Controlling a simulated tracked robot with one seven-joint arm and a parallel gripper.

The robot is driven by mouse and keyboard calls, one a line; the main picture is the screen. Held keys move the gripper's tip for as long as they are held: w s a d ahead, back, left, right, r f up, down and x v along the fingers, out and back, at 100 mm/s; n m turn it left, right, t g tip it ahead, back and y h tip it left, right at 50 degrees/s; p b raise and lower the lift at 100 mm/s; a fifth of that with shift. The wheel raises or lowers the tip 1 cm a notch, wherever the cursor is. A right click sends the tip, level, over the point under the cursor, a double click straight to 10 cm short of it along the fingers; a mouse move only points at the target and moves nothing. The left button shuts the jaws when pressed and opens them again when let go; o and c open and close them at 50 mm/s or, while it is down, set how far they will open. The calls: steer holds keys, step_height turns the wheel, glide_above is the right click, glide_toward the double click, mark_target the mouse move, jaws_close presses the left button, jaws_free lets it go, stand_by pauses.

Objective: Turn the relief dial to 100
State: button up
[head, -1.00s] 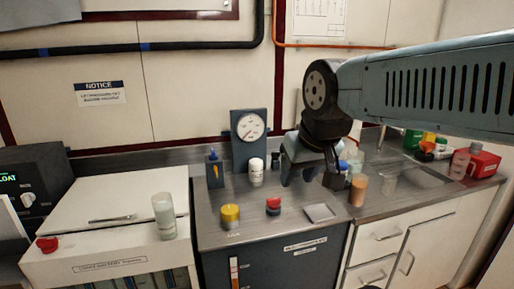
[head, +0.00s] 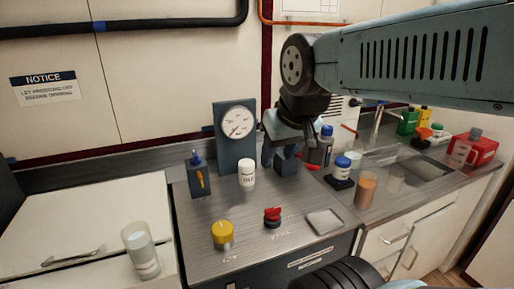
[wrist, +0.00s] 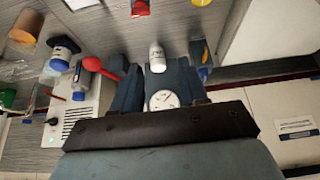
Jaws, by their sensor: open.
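A white-faced gauge (head: 237,121) with a thin needle stands on a blue-grey upright at the back of the counter. In front are a yellow-capped knob (head: 223,233) and a red knob (head: 272,216). I cannot read which of these is the relief dial. My gripper (head: 283,160) is open and empty, pointing down right of the gauge. In the wrist view the gauge (wrist: 164,100) is partly hidden by my wrist.
A white bottle (head: 247,173) stands before the gauge. Right are blue-capped bottles (head: 343,166), an orange-brown cup (head: 366,190) and a flat grey tray (head: 324,222). A clear cup (head: 141,250) stands left. The counter between the knobs is clear.

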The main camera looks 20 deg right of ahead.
steer(key=shift+o, duration=1.1)
steer(key=shift+w+a+m, duration=0.15)
steer(key=shift+w+m, duration=0.15)
steer(key=shift+w, duration=0.05)
steer(key=w+d+f+m+t+y, duration=0.15)
steer(key=w+m+y, duration=0.25)
steer(key=w+m, duration=1.25)
steer(key=w+d+f+m+t+h, duration=0.1)
steer(key=w+d+f+m+h, duration=0.1)
steer(key=w+d+f+m, duration=0.65)
steer(key=w+d+f+m+t+h, duration=0.1)
steer(key=w+d+f+m+h, duration=0.15)
steer(key=w+d+m, duration=0.6)
steer(key=shift+m+y, duration=0.25)
steer(key=shift+m, duration=0.7)
steer(key=w+f, duration=0.2)
steer(key=f, duration=0.1)
steer(key=w+a+f, duration=0.1)
steer(key=w+f, duration=0.1)
steer(key=f, duration=0.1)
steer(key=w+f, duration=0.2)
steer(key=f, duration=0.1)
steer(key=shift+a+f, duration=0.25)
steer(key=shift+a, duration=0.1)
steer(key=c, duration=0.8)
